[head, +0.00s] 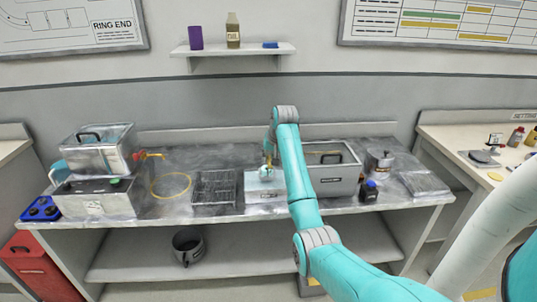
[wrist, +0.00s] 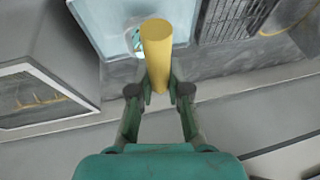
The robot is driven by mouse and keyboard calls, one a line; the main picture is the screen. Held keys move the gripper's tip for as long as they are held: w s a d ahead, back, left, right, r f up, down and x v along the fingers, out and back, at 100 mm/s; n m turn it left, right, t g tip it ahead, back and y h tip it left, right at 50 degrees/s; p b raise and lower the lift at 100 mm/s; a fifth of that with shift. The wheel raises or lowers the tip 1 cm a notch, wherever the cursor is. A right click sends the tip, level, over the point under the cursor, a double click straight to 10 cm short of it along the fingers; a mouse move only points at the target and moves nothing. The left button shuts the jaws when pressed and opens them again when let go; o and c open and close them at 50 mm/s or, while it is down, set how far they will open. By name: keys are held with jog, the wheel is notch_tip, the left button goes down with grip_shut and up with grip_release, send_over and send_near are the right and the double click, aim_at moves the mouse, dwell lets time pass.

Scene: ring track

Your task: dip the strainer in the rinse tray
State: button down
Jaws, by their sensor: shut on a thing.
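My gripper (wrist: 159,92) is shut on the yellow handle (wrist: 157,60) of the strainer. The strainer's pale round end (wrist: 133,36) shows partly behind the handle in the wrist view. It is over or in the rinse tray (wrist: 184,24), which has a light blue inside. In the head view the rinse tray (head: 262,197) stands mid-bench, with my gripper (head: 269,158) above it and the strainer (head: 266,172) low at the tray. I cannot tell whether the strainer touches the water.
A large grey tank (head: 343,189) stands just right of the tray. A dark wire rack (head: 215,188) lies left of it, then a yellow hose loop (head: 170,197) and stacked metal boxes (head: 94,204). A dark bottle (head: 369,193) and metal pot (head: 378,163) stand farther right.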

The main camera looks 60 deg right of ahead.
aim_at(268, 172)
jog(key=shift+f, duration=3.7)
jog(key=shift+r, duration=0.1)
jog(key=shift+r, duration=4.4)
jog(key=shift+r, duration=1.9)
jog(key=shift+w, duration=0.1)
